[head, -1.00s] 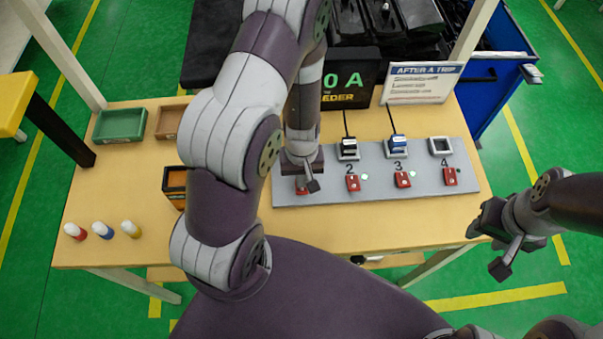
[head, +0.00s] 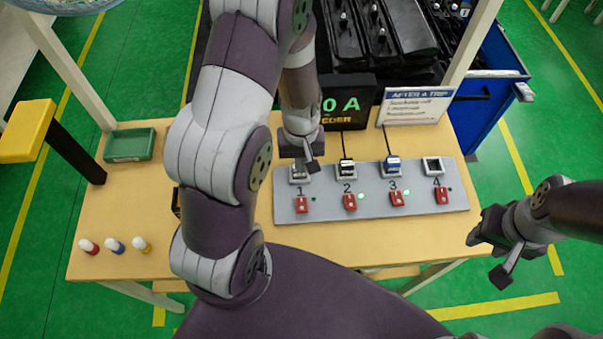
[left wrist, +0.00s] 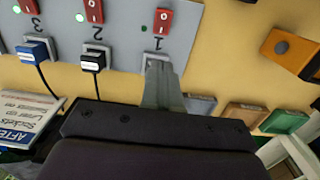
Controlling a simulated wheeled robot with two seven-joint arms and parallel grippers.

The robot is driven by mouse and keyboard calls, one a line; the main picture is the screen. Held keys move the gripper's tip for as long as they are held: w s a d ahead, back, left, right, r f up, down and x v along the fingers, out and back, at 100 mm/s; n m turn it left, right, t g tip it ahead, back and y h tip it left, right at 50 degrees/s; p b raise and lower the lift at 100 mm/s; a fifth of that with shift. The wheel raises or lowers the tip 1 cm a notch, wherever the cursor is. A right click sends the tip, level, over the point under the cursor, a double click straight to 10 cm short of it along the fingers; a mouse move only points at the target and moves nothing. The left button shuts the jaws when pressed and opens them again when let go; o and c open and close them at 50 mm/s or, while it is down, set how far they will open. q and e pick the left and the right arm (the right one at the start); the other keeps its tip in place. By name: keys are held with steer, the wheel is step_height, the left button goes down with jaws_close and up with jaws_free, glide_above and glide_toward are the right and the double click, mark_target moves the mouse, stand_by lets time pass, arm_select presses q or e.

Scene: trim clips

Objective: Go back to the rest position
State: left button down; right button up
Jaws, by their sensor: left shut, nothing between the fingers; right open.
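My left gripper (head: 309,160) is shut and empty, over the left end of a grey panel (head: 290,215). In the left wrist view its closed fingers (left wrist: 160,88) overlap socket 1; whether they touch it I cannot tell. Red switch 1 (head: 302,204) is in full view just below the gripper. My right gripper (head: 490,255) is open and empty, beyond the table's right edge over the green floor.
A black plug (head: 346,168) sits at socket 2 and a blue plug (head: 392,164) at socket 3. Socket 4 (head: 433,166) is empty. A sign (head: 415,105) and dark display (head: 348,98) stand behind. A green tray (head: 130,145) and several small bottles (head: 115,245) are left.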

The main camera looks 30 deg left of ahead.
arm_select(q)
steer(key=shift+w+a+r, duration=0.1)
steer(key=shift+r, duration=0.35)
